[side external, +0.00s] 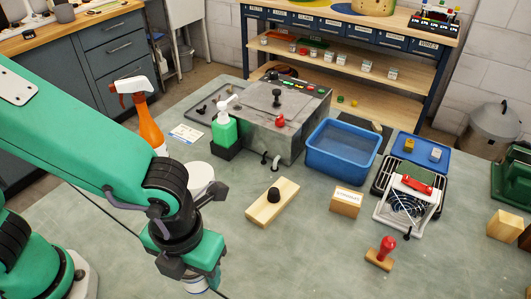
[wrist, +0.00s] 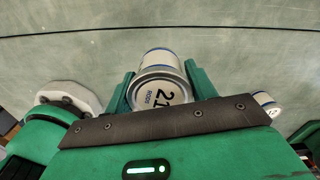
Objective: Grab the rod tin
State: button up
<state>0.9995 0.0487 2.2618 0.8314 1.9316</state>
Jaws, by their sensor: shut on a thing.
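The rod tin (wrist: 162,80) is a white can with blue bands and a lid marked "21 RODS" in the wrist view. It sits between the two green fingers of my gripper (wrist: 158,88), which is shut on it. In the side external view my gripper (side external: 193,278) is low at the front of the bench, and part of the tin (side external: 196,286) shows beneath it. Whether the tin touches the bench top cannot be told.
A small white can (wrist: 267,103) stands right of my gripper in the wrist view. A wooden block with a black knob (side external: 272,202), a blue tub (side external: 342,150), a green pump bottle (side external: 224,130) and a red-handled stamp (side external: 381,253) stand farther off. The front middle of the bench is clear.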

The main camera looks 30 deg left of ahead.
jog(key=shift+s+d+r, duration=0.1)
jog(key=shift+s+r, duration=0.15)
jog(key=shift+s, duration=0.05)
dwell(0.5)
